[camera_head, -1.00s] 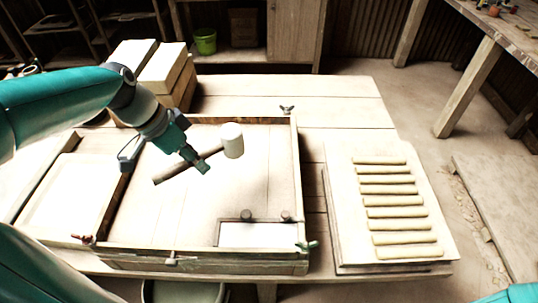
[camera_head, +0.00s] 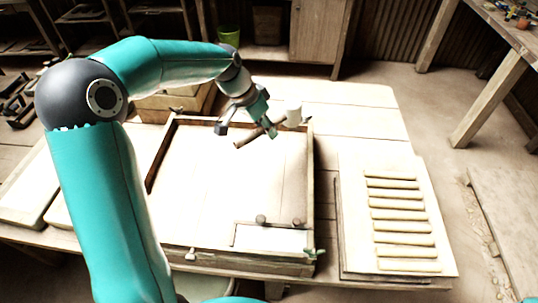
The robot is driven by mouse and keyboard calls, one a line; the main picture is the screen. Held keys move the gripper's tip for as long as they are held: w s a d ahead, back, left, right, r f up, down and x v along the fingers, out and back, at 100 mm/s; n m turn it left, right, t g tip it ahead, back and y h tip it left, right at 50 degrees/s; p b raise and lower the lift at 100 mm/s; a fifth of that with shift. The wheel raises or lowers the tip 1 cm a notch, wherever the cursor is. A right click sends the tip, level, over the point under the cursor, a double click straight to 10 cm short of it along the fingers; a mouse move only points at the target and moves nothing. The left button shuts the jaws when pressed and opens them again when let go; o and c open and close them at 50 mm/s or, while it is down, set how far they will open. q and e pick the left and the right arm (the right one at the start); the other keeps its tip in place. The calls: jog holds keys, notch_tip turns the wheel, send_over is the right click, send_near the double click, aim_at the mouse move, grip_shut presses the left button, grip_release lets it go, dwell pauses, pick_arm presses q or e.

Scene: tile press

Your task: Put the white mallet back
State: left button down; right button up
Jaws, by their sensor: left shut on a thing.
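The white mallet has a pale cylindrical head (camera_head: 293,114) and a brown handle (camera_head: 245,138). My left gripper (camera_head: 250,130) is shut on the handle, with the head sticking out to the right and the handle's end to the lower left. The mallet appears over the back right part of the wooden frame (camera_head: 310,190) on the table; its exact height is hard to tell. My left arm covers the left side of the table. My right gripper is out of view.
A board with several pale rolls (camera_head: 403,213) lies at the right of the table. A white plate with two knobs (camera_head: 268,238) sits in the frame's front right corner. Blocks (camera_head: 180,95) at the back left are partly hidden. The table's back right is clear.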

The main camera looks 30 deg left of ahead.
aim_at(272, 163)
pick_arm(q)
notch_tip(272, 163, down, 12)
jog(key=shift+r+p, duration=0.2)
jog(key=shift+p, duration=0.3)
jog(key=shift+f, duration=0.15)
jog(key=c, duration=1)
grip_release()
jog(key=shift+c, duration=0.2)
jog(key=b+v, duration=0.1)
jog(key=v, duration=1.1)
